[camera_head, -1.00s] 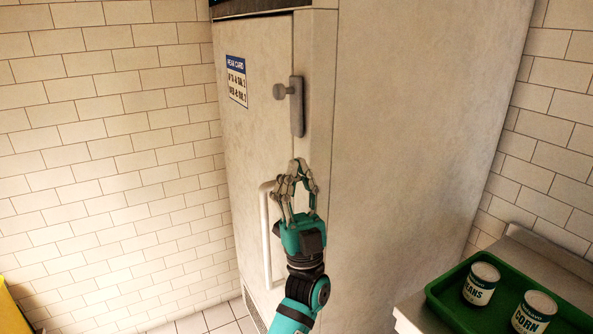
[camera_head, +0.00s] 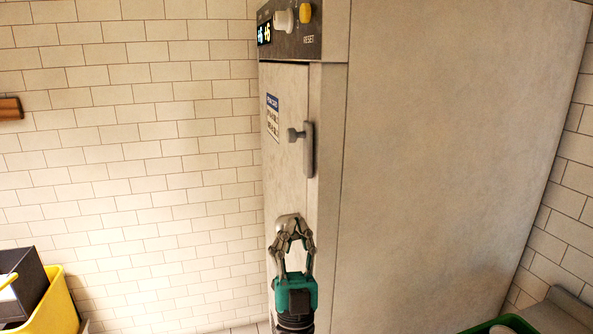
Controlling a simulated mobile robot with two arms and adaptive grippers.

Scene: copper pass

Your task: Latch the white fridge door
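The white fridge (camera_head: 430,130) stands at the centre and right, its narrow front to the left. Its door (camera_head: 284,180) looks flush with the frame; a small gap cannot be ruled out. A grey upright latch bar (camera_head: 308,150) with a round knob (camera_head: 293,135) sits at the door's right edge. My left gripper (camera_head: 293,226) is below the latch, in front of the door. Its fingertips are close together and overlap the rounded upper end of the pale door handle (camera_head: 284,221). Contact and finger opening are unclear. My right gripper is out of view.
A control panel (camera_head: 296,38) with a white knob and a yellow button tops the fridge. A yellow bin (camera_head: 62,295) with a dark box (camera_head: 30,275) stands at lower left. A green tray (camera_head: 490,326) shows at lower right.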

